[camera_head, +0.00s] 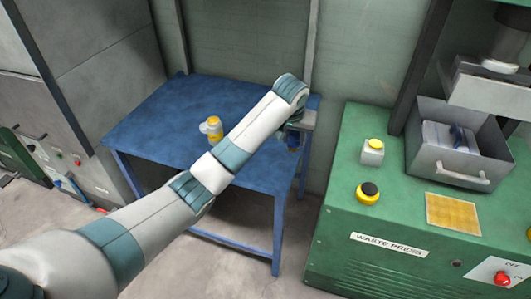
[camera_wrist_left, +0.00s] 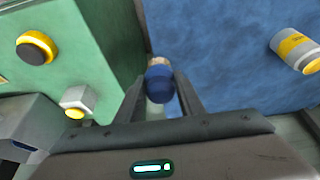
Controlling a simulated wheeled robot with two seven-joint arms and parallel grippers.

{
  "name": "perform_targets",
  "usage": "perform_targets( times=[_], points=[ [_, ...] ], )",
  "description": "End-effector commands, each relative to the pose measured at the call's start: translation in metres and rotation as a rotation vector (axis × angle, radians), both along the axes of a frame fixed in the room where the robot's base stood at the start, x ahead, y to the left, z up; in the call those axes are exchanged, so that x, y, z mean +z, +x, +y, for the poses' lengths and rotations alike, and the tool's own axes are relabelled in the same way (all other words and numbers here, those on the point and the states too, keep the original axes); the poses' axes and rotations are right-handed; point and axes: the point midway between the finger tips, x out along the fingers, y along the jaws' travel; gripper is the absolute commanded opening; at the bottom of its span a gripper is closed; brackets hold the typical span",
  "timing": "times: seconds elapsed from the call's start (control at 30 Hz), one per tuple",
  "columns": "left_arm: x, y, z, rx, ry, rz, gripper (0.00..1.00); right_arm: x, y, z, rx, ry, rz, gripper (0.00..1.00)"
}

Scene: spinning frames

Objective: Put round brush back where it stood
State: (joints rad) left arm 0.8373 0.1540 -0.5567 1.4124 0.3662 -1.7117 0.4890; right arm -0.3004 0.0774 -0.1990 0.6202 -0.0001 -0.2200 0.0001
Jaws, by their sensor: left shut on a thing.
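The round brush, blue with a pale tan end, is between the fingers of my left gripper (camera_wrist_left: 159,80) in the left wrist view, where its blue part (camera_wrist_left: 160,86) shows. In the head view, the gripper (camera_head: 295,132) is at the right end of the blue table (camera_head: 165,120), and a bit of the blue brush (camera_head: 293,141) shows below it. The gripper is shut on the brush. I cannot tell whether the brush touches the table. My right gripper is not in view.
A yellow-and-white container (camera_head: 212,128) stands on the table. The green waste press (camera_head: 345,215) is close on the right, bearing a white block with a yellow top (camera_head: 373,152), a black-and-yellow button (camera_head: 368,193) and a grey bin (camera_head: 460,165). The table's left part is clear.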

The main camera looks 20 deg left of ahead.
Motion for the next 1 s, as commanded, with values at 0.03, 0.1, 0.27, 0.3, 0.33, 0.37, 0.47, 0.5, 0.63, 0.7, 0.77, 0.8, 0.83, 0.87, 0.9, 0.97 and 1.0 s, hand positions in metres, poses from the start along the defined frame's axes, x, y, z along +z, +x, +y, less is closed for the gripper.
perform_targets(
  times=[0.03,0.1,0.27,0.3,0.33,0.37,0.47,0.5,0.63,0.7,0.77,0.8,0.83,0.87,0.9,0.97,1.0],
  points=[
    [-0.003,0.001,0.011,0.004,0.003,0.003,0.14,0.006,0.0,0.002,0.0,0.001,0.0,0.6],
    [-0.01,0.002,0.023,0.005,0.004,0.003,0.14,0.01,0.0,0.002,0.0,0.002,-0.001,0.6],
    [-0.028,0.006,0.054,0.006,0.003,0.004,0.14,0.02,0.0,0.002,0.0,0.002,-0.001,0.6],
    [-0.033,0.007,0.061,0.004,0.003,0.003,0.14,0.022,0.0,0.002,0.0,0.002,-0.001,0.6],
    [-0.036,0.008,0.066,0.006,0.003,0.003,0.14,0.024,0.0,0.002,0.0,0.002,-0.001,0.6],
    [-0.039,0.009,0.072,0.006,0.003,0.003,0.14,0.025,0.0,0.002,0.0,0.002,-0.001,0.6],
    [-0.048,0.011,0.085,0.004,0.001,0.002,0.14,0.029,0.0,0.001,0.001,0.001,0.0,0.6],
    [-0.051,0.012,0.089,0.004,0.001,0.002,0.14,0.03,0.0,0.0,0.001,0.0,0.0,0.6],
    [-0.056,0.013,0.096,0.002,0.001,0.0,0.14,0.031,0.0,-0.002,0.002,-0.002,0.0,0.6],
    [-0.057,0.013,0.097,0.001,0.001,-0.001,0.14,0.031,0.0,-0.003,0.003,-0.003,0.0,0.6],
    [-0.057,0.013,0.097,0.001,0.001,-0.001,0.14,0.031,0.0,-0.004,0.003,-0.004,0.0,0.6],
    [-0.057,0.013,0.097,0.001,0.001,-0.001,0.14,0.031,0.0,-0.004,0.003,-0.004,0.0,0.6],
    [-0.057,0.013,0.097,0.001,0.001,-0.001,0.14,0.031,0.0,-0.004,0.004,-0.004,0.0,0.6],
    [-0.057,0.013,0.097,0.001,0.001,-0.001,0.14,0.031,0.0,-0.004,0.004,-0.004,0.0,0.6],
    [-0.057,0.013,0.097,0.001,0.001,-0.001,0.14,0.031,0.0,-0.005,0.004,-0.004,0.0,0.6],
    [-0.058,0.013,0.097,0.001,0.001,0.0,0.14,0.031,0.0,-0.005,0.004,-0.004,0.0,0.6],
    [-0.059,0.013,0.097,0.001,0.001,0.0,0.14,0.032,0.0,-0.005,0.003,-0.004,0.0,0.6]
  ],
)
